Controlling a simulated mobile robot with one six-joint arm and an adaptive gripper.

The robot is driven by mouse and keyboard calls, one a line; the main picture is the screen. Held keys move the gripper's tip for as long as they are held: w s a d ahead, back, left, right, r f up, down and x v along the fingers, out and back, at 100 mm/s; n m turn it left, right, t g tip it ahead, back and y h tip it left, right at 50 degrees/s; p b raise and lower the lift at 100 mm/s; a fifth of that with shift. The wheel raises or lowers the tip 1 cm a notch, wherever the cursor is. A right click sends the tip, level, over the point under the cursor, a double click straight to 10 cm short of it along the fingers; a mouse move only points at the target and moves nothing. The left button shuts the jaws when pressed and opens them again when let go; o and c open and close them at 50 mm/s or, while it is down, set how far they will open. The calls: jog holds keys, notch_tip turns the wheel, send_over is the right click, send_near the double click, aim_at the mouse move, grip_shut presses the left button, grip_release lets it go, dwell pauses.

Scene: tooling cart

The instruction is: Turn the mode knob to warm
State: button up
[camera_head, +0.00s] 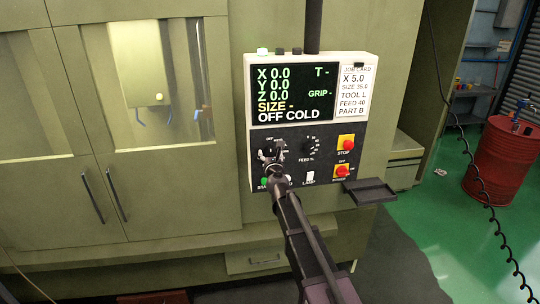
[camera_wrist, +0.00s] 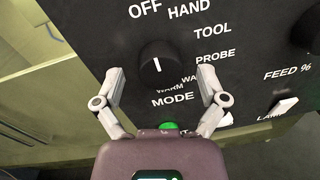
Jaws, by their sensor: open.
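The mode knob (camera_wrist: 158,64) is round and black with a white pointer line, on the black control panel. In the wrist view its line points up, toward the OFF label. In the head view my gripper (camera_head: 269,156) largely covers the knob. The screen (camera_head: 292,92) above reads OFF COLD.
The FEED % knob (camera_head: 309,146) is right of the mode knob. A red STOP button (camera_head: 345,141) and a red power switch (camera_head: 342,171) are farther right. A green button (camera_wrist: 168,126) and a white lamp switch (camera_wrist: 284,107) lie below. A dark tray (camera_head: 370,191) juts out at lower right.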

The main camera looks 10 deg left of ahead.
jog(key=c, duration=1.2)
jog(key=shift+o, duration=0.2)
